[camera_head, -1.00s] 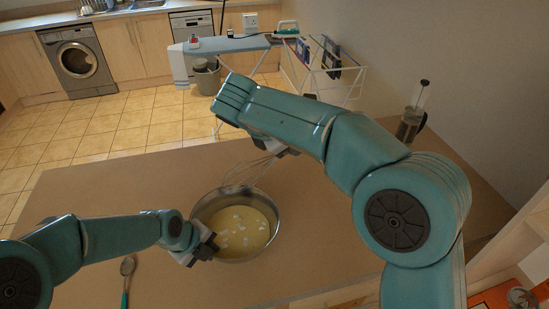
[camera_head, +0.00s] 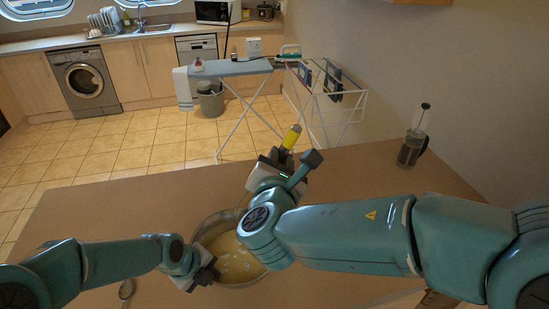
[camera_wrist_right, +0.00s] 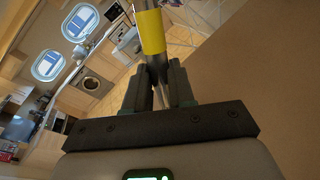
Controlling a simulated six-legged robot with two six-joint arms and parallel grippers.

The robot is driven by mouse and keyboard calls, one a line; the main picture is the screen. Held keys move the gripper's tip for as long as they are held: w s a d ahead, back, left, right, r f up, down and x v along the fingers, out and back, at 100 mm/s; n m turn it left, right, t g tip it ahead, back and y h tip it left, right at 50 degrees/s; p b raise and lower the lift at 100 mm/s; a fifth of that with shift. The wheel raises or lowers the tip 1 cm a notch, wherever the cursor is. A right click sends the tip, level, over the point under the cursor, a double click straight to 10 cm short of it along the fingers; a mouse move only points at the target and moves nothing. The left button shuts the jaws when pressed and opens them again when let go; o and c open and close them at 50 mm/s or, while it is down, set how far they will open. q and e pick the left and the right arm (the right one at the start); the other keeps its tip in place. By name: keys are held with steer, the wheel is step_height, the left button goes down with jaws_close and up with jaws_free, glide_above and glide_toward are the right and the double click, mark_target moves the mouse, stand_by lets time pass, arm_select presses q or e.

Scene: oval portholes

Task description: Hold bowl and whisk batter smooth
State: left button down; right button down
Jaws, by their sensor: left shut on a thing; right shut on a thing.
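A steel bowl (camera_head: 202,236) with pale yellow batter (camera_head: 236,268) and whitish lumps stands on the brown countertop. My left gripper (camera_head: 206,274) is shut on the bowl's left front rim. My right gripper (camera_head: 282,160) is above and behind the bowl, shut on the whisk (camera_head: 291,137), whose yellow-banded handle end sticks up. In the right wrist view the whisk's metal handle with a yellow band (camera_wrist_right: 151,32) stands between the fingers (camera_wrist_right: 160,88). The whisk's wires are hidden in the head view by my right arm, which also covers the bowl's right part.
A spoon (camera_head: 126,290) lies on the countertop (camera_head: 120,215) left of the bowl. A French press (camera_head: 412,148) stands at the back right. The counter behind and left of the bowl is clear. An ironing board (camera_head: 230,68) and a drying rack (camera_head: 335,95) stand on the floor beyond.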

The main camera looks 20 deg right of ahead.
steer(key=d+f, duration=0.4)
steer(key=a+f, duration=0.5)
steer(key=f, duration=0.4)
steer(key=shift+a+f, duration=0.15)
stand_by(0.3)
stand_by(0.6)
